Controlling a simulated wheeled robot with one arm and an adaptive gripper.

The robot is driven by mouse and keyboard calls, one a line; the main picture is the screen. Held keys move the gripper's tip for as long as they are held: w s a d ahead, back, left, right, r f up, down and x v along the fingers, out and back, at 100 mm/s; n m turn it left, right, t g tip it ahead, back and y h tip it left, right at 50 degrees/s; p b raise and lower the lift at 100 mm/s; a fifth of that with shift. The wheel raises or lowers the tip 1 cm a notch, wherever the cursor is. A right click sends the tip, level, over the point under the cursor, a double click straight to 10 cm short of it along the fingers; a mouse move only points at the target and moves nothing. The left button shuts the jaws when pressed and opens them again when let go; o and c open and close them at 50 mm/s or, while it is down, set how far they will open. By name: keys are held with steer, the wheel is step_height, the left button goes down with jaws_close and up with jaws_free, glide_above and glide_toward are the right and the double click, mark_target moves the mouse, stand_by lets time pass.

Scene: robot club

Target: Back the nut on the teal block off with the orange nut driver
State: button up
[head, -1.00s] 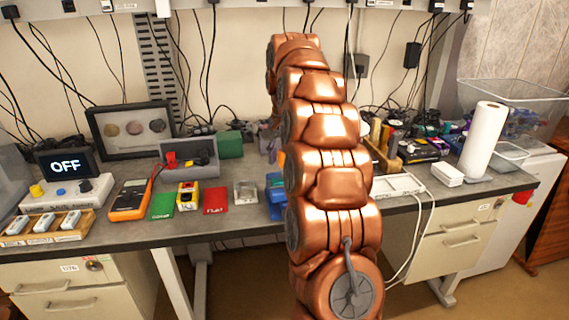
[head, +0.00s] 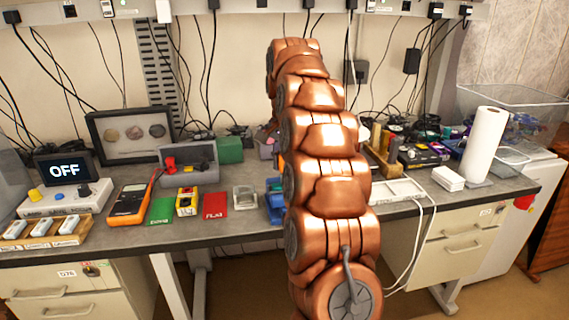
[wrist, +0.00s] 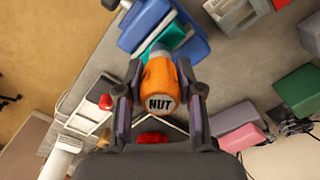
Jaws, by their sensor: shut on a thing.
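My gripper (wrist: 160,95) is shut on the orange nut driver (wrist: 159,76), whose end cap reads "NUT", in the wrist view. The driver's far end points at the teal block (wrist: 170,38), which sits in a blue holder (wrist: 193,47). Whether the driver's tip touches the nut cannot be told; the nut is hidden behind the driver. In the head view my arm covers the gripper and most of the work spot. Only part of the blue holder (head: 274,207) shows left of my arm.
Left of the holder on the bench stand a clear tray (head: 244,198), a red card (head: 215,205), a yellow box (head: 187,201), a green card (head: 160,210) and an orange multimeter (head: 128,203). Right of my arm are a white tray (head: 398,190) and a paper roll (head: 484,146).

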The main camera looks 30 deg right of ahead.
steer(key=shift+c, duration=0.8)
steer(key=shift+r+n+p, duration=0.1)
steer(key=shift+n+p, duration=0.2)
steer(key=shift+n, duration=0.1)
jaws_close()
steer(key=n+p, duration=0.1)
steer(key=n, duration=0.3)
steer(key=shift+r+p, duration=0.1)
steer(key=shift+p, duration=0.25)
steer(key=n+p, duration=0.1)
steer(key=n, duration=0.3)
steer(key=shift+p, duration=0.35)
steer(key=o, duration=0.6)
jaws_free()
steer(key=c, duration=0.6)
steer(key=shift+o, duration=0.2)
steer(key=shift+r+p, duration=1.6)
steer(key=shift+r, duration=1.8)
